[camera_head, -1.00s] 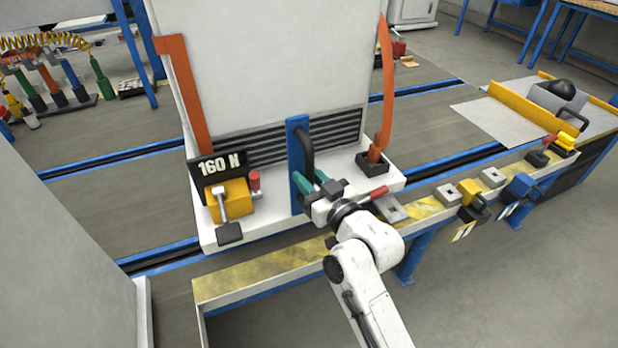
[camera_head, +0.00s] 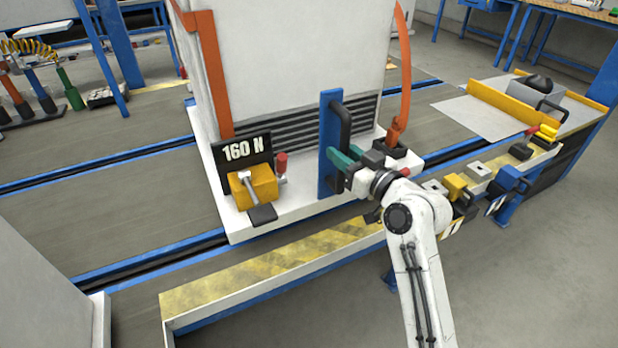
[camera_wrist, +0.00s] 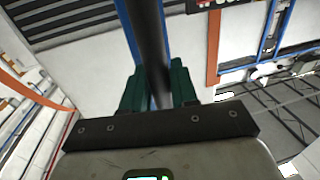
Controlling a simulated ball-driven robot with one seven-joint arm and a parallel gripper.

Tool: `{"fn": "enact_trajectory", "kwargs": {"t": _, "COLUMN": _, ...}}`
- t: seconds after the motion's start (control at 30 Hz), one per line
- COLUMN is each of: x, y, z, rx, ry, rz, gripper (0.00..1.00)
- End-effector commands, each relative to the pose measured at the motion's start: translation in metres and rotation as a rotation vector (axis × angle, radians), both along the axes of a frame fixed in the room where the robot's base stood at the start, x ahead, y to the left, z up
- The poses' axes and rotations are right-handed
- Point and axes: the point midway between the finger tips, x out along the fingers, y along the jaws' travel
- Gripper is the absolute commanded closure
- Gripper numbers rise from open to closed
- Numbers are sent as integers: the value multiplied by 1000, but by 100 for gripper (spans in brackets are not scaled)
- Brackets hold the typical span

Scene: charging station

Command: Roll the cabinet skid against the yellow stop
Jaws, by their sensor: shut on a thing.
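The cabinet skid is a pale box with orange corner straps on a white base (camera_head: 300,207). It stands on the rails in the middle of the head view. A blue plate with a black upright handle (camera_head: 340,128) is on its near face. My gripper (camera_head: 343,163) is shut on this handle; in the wrist view its green fingers (camera_wrist: 160,88) lie on both sides of the dark bar (camera_wrist: 147,45). The yellow stop (camera_head: 500,102) is a low bar across the track at the right, apart from the skid.
A sign reading 160 N (camera_head: 247,150) and a yellow block (camera_head: 254,185) sit on the skid's near left corner. A striped ledge (camera_head: 270,262) runs along the front. Yellow and blue clamps (camera_head: 507,182) stand on it at the right. The track (camera_head: 440,112) between skid and stop looks clear.

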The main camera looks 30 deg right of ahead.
Motion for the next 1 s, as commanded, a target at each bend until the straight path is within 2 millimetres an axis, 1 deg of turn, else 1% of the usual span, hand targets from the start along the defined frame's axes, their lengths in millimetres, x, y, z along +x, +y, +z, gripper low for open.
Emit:
{"fn": "enact_trajectory", "kwargs": {"t": 0.03, "x": 0, "y": -14, "z": -5, "rx": 0, "ry": -3, "rz": -2, "gripper": 100}}
{"fn": "enact_trajectory", "kwargs": {"t": 0.2, "x": 0, "y": -51, "z": -4, "rx": -1, "ry": -1, "rz": 5, "gripper": 100}}
{"fn": "enact_trajectory", "kwargs": {"t": 0.3, "x": 0, "y": -69, "z": -4, "rx": 1, "ry": 1, "rz": 9, "gripper": 100}}
{"fn": "enact_trajectory", "kwargs": {"t": 0.43, "x": 0, "y": -89, "z": -2, "rx": 1, "ry": 1, "rz": 8, "gripper": 100}}
{"fn": "enact_trajectory", "kwargs": {"t": 0.5, "x": 0, "y": -96, "z": -2, "rx": 1, "ry": 2, "rz": 9, "gripper": 100}}
{"fn": "enact_trajectory", "kwargs": {"t": 0.7, "x": 0, "y": -110, "z": -1, "rx": 1, "ry": 2, "rz": 6, "gripper": 100}}
{"fn": "enact_trajectory", "kwargs": {"t": 1.0, "x": 0, "y": -117, "z": 1, "rx": 0, "ry": 0, "rz": -6, "gripper": 100}}
